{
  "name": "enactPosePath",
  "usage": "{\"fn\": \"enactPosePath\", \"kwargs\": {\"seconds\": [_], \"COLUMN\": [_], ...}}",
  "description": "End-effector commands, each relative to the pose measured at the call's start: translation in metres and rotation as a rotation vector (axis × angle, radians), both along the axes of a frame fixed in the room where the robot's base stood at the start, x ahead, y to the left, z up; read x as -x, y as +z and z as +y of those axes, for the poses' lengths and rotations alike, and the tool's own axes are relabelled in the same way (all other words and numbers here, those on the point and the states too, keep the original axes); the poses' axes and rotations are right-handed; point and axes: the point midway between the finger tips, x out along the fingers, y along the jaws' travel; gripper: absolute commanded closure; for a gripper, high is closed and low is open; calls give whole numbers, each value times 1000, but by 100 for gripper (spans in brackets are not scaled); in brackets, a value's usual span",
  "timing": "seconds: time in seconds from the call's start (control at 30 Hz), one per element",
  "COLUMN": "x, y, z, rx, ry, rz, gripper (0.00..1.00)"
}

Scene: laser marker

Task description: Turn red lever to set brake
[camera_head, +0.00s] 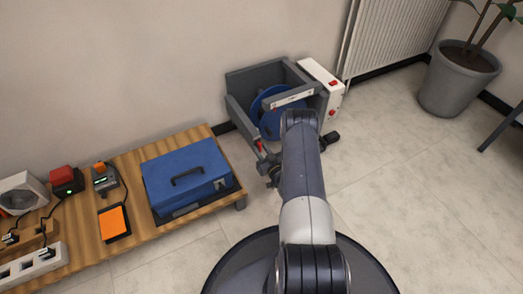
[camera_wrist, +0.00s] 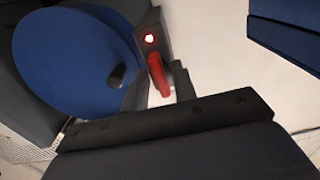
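The red lever (camera_wrist: 158,76) shows large in the wrist view, at the end of a dark block with a lit red lamp (camera_wrist: 149,38). In the head view the red lever (camera_head: 260,146) is small, at the left front of a grey frame (camera_head: 241,117). My gripper (camera_wrist: 158,88) is open, with its dark fingertips on either side of the lever's lower end and gaps showing. I cannot tell how deep the lever sits between them. In the head view my gripper (camera_head: 268,170) is just below the lever, partly hidden by my arm.
A blue disc (camera_head: 268,112) sits in the frame; it also fills the upper left of the wrist view (camera_wrist: 70,60). A white box with red buttons (camera_head: 322,82) stands at right. A wooden bench (camera_head: 138,236) carries a blue case (camera_head: 185,170).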

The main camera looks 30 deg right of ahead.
Motion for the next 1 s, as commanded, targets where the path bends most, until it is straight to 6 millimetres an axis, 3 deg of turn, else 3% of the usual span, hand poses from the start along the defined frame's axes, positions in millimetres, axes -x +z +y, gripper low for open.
{"fn": "enactPosePath", "kwargs": {"seconds": [0.37,0.47,0.8,1.0], "x": [4,16,83,105], "y": [1,2,3,1], "z": [-1,-1,-4,-4], "rx": [1,0,-1,0], "ry": [-1,-2,-4,-1], "rz": [0,1,1,0], "gripper": [67,67,67,67]}}
